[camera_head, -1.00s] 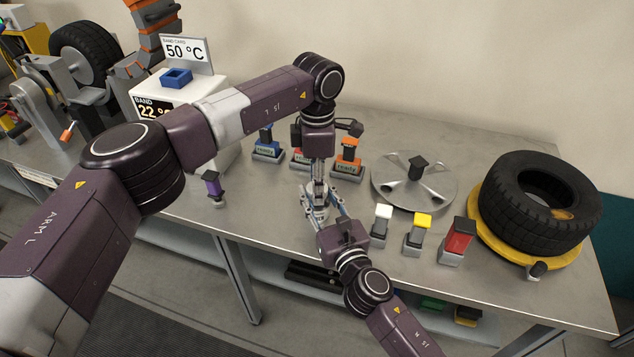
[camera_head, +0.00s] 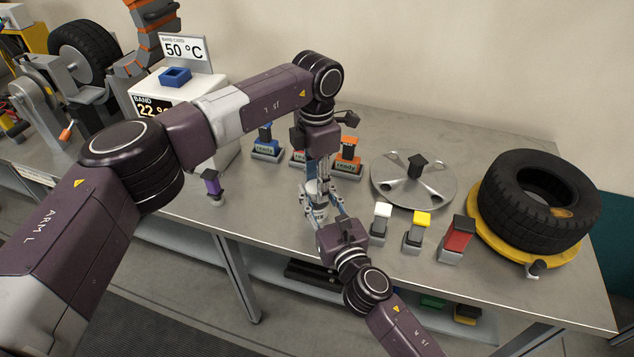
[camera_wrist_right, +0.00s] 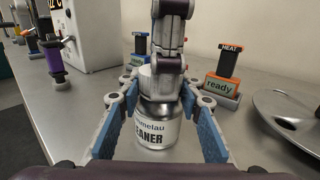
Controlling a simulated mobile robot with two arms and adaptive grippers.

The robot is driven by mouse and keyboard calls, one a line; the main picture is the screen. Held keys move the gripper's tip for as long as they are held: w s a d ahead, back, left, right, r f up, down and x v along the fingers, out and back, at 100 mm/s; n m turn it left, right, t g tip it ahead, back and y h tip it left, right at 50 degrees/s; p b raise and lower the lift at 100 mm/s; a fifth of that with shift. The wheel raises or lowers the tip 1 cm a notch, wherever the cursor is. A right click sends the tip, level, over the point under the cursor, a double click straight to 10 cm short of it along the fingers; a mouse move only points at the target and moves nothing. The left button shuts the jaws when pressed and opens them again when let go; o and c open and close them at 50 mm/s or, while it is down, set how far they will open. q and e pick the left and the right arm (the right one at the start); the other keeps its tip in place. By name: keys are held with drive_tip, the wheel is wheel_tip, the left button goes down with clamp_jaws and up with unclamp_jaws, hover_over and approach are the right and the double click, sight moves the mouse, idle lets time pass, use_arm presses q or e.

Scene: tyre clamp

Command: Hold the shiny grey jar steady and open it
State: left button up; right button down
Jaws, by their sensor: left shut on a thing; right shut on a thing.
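The shiny grey jar (camera_wrist_right: 158,125) stands upright on the bench in the right wrist view, its label partly reading "EANER". My right gripper (camera_wrist_right: 160,135) is shut around the jar's body, one blue-padded finger on each side. My left gripper (camera_head: 322,176) comes down from above and is shut on the jar's lid (camera_wrist_right: 150,78), at the top of the jar. In the head view the jar (camera_head: 318,200) is mostly hidden between the two grippers. I cannot tell whether the lid is apart from the jar body.
Blue (camera_head: 265,143) and orange (camera_head: 348,155) "ready" tools stand behind the grippers. A purple-handled tool (camera_head: 212,186) is at left. White (camera_head: 380,222), yellow (camera_head: 420,232) and red (camera_head: 457,240) blocks stand at right, near a metal disc (camera_head: 425,197) and a tyre (camera_head: 535,200) on a yellow ring.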

use_arm(q)
drive_tip(key=shift+a, duration=0.15)
use_arm(e)
drive_tip(key=shift+d+f, duration=0.2)
drive_tip(key=shift+f, duration=0.25)
use_arm(q)
drive_tip(key=o, duration=1.3)
use_arm(e)
drive_tip(key=shift+a, duration=0.1)
use_arm(q)
drive_tip(key=shift+r, duration=0.15)
wheel_tip(320, 180, up, 4)
drive_tip(key=shift+f, duration=0.1)
wheel_tip(320, 180, up, 4)
drive_tip(key=shift+f, duration=0.15)
drive_tip(key=shift+c, duration=0.4)
drive_tip(key=shift+s+f, duration=0.1)
drive_tip(key=shift+f, duration=3.8)
drive_tip(key=shift+c, duration=0.5)
